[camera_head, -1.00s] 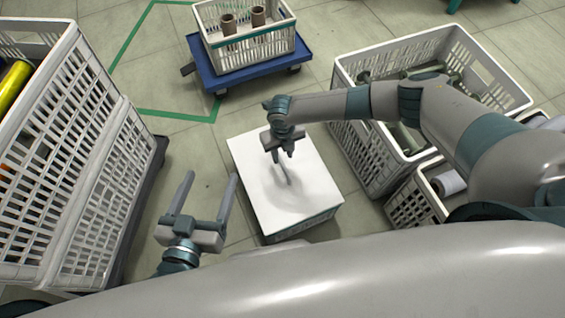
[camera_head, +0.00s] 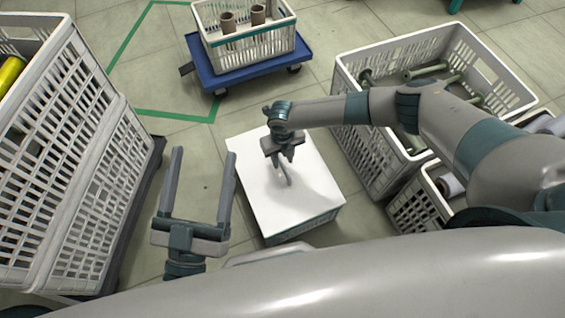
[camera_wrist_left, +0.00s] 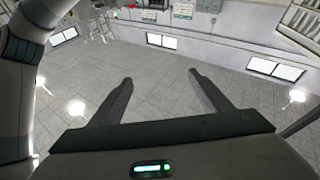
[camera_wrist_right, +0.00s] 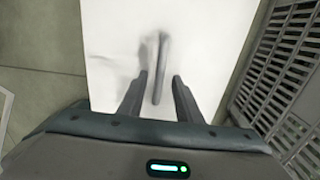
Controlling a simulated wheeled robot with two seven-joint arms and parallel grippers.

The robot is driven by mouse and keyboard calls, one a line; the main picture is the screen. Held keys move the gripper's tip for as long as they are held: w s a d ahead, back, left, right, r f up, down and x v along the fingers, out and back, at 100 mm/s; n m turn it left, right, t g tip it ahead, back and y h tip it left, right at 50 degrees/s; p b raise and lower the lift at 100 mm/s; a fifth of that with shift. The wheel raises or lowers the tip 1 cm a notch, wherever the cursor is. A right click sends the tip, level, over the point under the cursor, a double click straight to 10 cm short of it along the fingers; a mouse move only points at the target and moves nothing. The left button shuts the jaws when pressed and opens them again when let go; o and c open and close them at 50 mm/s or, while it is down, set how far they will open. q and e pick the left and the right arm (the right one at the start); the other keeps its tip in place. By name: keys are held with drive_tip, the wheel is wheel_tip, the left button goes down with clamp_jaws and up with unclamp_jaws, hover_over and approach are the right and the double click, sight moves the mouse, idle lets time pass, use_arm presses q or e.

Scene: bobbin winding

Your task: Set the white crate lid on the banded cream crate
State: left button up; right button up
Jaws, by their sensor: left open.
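The white crate lid (camera_head: 262,182) lies flat on a low block with a teal side, with a thin upright grey handle in its middle. The banded cream crate (camera_head: 249,50), with a teal band near its rim, stands on a blue dolly at the top and holds brown bobbins. My right gripper (camera_head: 284,163) points down over the lid. In the right wrist view its fingers (camera_wrist_right: 160,76) are apart, with the lid's handle (camera_wrist_right: 162,60) showing between them; I cannot tell whether they touch it. My left gripper (camera_head: 204,153) is open and empty, left of the lid.
Tall white crates (camera_head: 58,165) stand at the left. A large white crate (camera_head: 372,158) with green spools and a smaller crate (camera_head: 410,205) stand at the right. The blue dolly (camera_head: 222,82) has bare floor in front of it. Green tape (camera_head: 170,115) marks the floor.

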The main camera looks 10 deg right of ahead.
drive_tip(key=shift+f+b, duration=0.5)
drive_tip(key=shift+f, duration=0.2)
use_arm(q)
drive_tip(key=shift+s+a+r+t+h+b, duration=0.25)
drive_tip(key=shift+r+t, duration=0.3)
drive_tip(key=shift+r, duration=0.3)
drive_tip(key=shift+s+a+r+t, duration=0.15)
drive_tip(key=shift+s+r+t, duration=0.2)
drive_tip(key=shift+r+t, duration=0.4)
drive_tip(key=shift+s+a+r+t+h+b, duration=0.2)
drive_tip(key=shift+s+r+t, duration=0.15)
drive_tip(key=shift+r, duration=0.65)
use_arm(e)
drive_tip(key=shift+f, duration=0.5)
clamp_jaws()
use_arm(q)
drive_tip(key=shift+r+p, duration=2.15)
drive_tip(key=shift+p, duration=0.1)
use_arm(e)
drive_tip(key=shift+r, duration=2.5)
